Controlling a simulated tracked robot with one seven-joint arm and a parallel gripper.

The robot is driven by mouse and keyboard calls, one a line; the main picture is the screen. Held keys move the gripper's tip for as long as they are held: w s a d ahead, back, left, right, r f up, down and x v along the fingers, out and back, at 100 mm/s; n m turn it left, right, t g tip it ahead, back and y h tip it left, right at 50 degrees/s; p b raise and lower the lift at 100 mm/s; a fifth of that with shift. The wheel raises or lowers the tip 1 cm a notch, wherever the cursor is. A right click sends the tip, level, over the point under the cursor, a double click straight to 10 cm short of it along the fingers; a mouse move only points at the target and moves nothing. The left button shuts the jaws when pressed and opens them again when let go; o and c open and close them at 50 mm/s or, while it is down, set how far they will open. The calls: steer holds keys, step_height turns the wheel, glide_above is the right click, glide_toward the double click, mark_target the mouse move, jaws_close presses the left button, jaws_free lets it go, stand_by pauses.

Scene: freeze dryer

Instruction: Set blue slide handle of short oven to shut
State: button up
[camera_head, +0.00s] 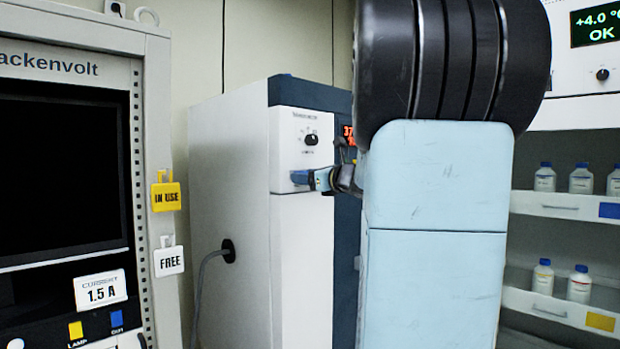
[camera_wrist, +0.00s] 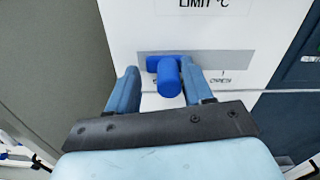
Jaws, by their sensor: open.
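The short oven (camera_head: 301,240) is a white cabinet with a dark blue top and side panel, left of my arm in the head view. Its blue slide handle (camera_wrist: 169,78) sits on a grey horizontal track (camera_wrist: 225,62), left of the track's middle in the wrist view. In the head view the handle (camera_head: 299,177) is small, just left of my gripper (camera_head: 313,180). My gripper (camera_wrist: 160,72) is open, with one finger on each side of the handle. I cannot tell whether either finger touches it. Labels below the track are partly hidden or unreadable.
A dial (camera_head: 311,140) is above the slide. A rack panel (camera_head: 66,170) with tags stands at the left. Shelves with bottles (camera_head: 581,180) are at the right. A cable (camera_head: 207,268) leaves the oven's left side. My arm covers much of the oven's right side.

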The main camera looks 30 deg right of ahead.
steer(key=shift+s, duration=0.1)
steer(key=s+d, duration=0.2)
steer(key=s, duration=1.1)
steer(key=shift+s+d, duration=0.2)
steer(key=shift+d, duration=0.1)
steer(key=s+a+f+n+g+y, duration=0.1)
steer(key=a+f+n+g, duration=0.25)
steer(key=a+n, duration=0.2)
steer(key=s+a+f+n+g+y, duration=0.1)
steer(key=a+f+n+g, duration=0.1)
steer(key=a+f+n, duration=0.35)
steer(key=s+a+f+n+g+y, duration=0.1)
steer(key=a+f+n+g, duration=0.15)
steer(key=a, duration=0.55)
steer(key=s+a+f+n+g+h, duration=0.2)
steer(key=s+n, duration=0.4)
steer(key=n, duration=0.3)
steer(key=s+a+f+n+g+h, duration=0.2)
steer(key=s+a+f+n+h, duration=0.2)
steer(key=n, duration=0.5)
step_height(320, 180, down, 3)
steer(key=shift+s+a+f, duration=0.2)
steer(key=shift+s+a, duration=0.05)
steer(key=shift+s, duration=0.7)
